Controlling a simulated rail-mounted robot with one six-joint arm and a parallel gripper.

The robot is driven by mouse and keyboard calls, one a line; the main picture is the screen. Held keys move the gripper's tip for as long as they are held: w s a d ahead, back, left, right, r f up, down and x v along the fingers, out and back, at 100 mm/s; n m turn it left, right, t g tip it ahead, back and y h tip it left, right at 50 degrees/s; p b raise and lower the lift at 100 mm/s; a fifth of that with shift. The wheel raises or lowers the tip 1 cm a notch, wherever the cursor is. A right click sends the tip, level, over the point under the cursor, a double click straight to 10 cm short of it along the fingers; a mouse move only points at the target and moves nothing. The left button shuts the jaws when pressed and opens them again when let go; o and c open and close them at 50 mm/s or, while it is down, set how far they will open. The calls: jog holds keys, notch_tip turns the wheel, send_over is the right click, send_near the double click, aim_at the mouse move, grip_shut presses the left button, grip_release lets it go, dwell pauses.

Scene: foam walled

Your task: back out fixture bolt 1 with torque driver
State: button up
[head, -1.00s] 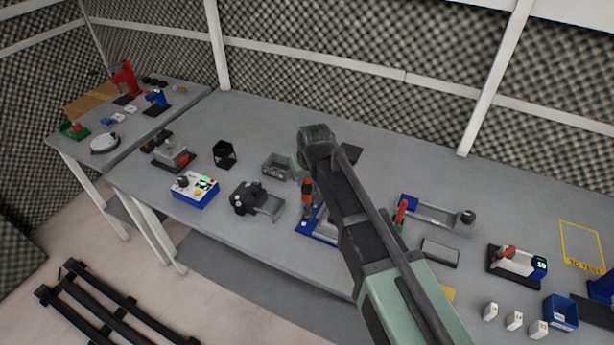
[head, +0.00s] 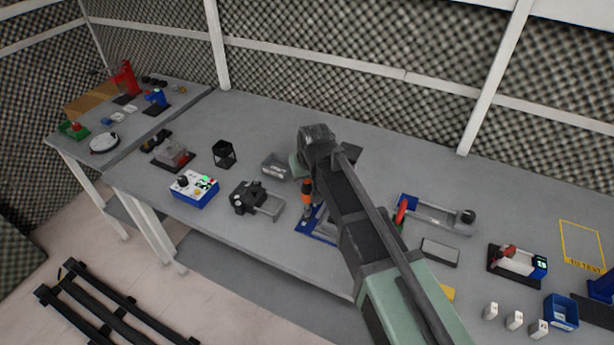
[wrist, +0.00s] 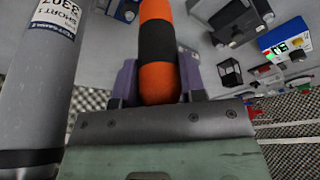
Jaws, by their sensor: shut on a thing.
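The torque driver (wrist: 157,50) has an orange and black handle and fills the middle of the wrist view. My gripper (wrist: 157,82) is shut on it, with a purple-grey finger on each side of the handle. In the head view the driver (head: 307,192) hangs upright below my wrist, over the left end of the blue-framed fixture (head: 305,226). My arm covers much of the fixture. The driver's tip and the fixture bolts are too small or hidden, so I cannot tell whether the tip touches bolt 1.
A grey bin (head: 276,166) and a black clamp block (head: 247,197) stand left of the fixture. A control box (head: 194,189) with a green light is further left. A red-handled device (head: 437,214) stands right of my arm. The table's back middle is clear.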

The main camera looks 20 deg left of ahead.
jog(key=shift+f+b, duration=0.6)
dwell(0.6)
jog(key=shift+r+p, duration=0.5)
jog(key=shift+p, duration=0.05)
dwell(0.6)
jog(key=shift+r+p, duration=2.35)
jog(key=shift+r, duration=0.15)
